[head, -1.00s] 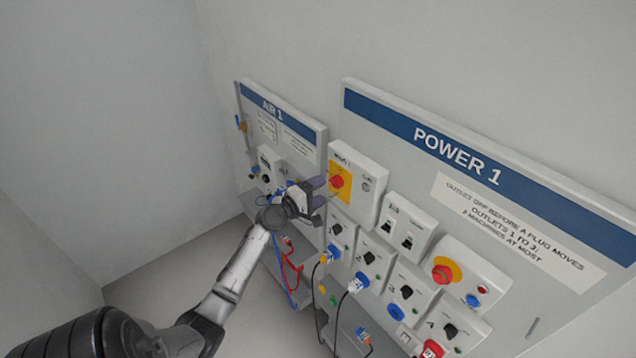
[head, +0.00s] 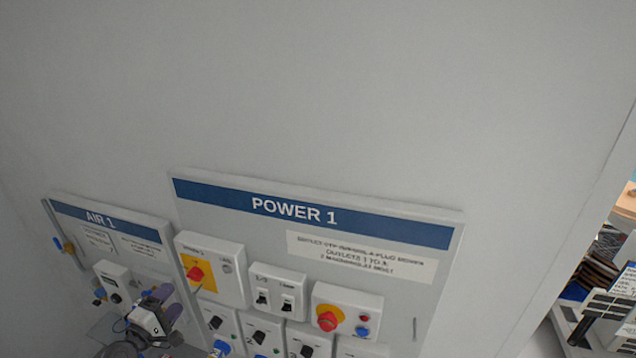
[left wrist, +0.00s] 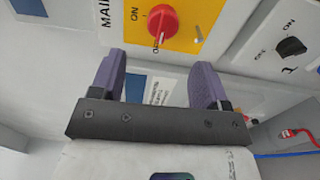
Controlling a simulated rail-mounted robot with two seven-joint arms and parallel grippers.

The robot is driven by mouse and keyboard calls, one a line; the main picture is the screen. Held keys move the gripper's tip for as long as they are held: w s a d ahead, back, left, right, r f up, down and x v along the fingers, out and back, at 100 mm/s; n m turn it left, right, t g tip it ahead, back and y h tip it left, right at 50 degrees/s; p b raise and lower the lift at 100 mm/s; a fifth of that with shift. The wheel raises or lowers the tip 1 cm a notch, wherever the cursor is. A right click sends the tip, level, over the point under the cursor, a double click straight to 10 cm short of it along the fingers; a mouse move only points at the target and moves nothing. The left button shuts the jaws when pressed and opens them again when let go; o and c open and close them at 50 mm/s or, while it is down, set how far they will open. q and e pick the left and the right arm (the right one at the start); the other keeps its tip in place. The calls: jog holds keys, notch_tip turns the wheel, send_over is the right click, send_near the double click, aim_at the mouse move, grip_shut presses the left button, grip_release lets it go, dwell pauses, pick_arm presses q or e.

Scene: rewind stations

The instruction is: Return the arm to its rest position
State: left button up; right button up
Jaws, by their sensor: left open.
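My left gripper (head: 158,296) is at the lower left of the head view, in front of the lower right part of the AIR 1 board (head: 150,232). In the left wrist view its two purple-grey fingers (left wrist: 156,88) stand apart with nothing between them. Just beyond them is the main switch, a red rotary knob (left wrist: 163,22) on a yellow plate; the fingers appear clear of it. In the head view this red knob (head: 196,273) is right of the gripper. Most of my left arm is out of the picture. My right gripper is not in view.
The POWER 1 board (head: 445,262) carries a two-switch box (head: 277,290), an emergency stop (head: 327,318) and several outlets along the bottom edge. A red plug (left wrist: 287,133) with a blue hose nearby shows in the left wrist view. Loaded shelving (head: 600,300) stands at the far right.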

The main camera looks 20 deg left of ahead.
pick_arm(q)
jog(key=s+d+f+m+g+h, duration=0.1)
jog(key=s+d+f+m+g, duration=0.1)
jog(key=d+m+g, duration=0.5)
jog(key=s+d+f+m+g, duration=0.25)
jog(key=d+m, duration=0.35)
jog(key=m, duration=0.4)
jog(key=s+d+f+m+g, duration=0.2)
jog(key=s+d+f, duration=0.2)
jog(key=s+d, duration=0.6)
jog(key=s+d+f+m+g+h, duration=0.1)
jog(key=s+d+f, duration=0.3)
jog(key=s+d, duration=0.6)
jog(key=shift+s+d+f+m+g, duration=0.2)
jog(key=shift+s+f+m+g, duration=0.15)
jog(key=shift+s+m+g, duration=0.6)
jog(key=shift+s+f+n, duration=0.2)
jog(key=shift+s+n, duration=0.05)
jog(key=shift+s, duration=0.3)
jog(key=shift+c, duration=0.2)
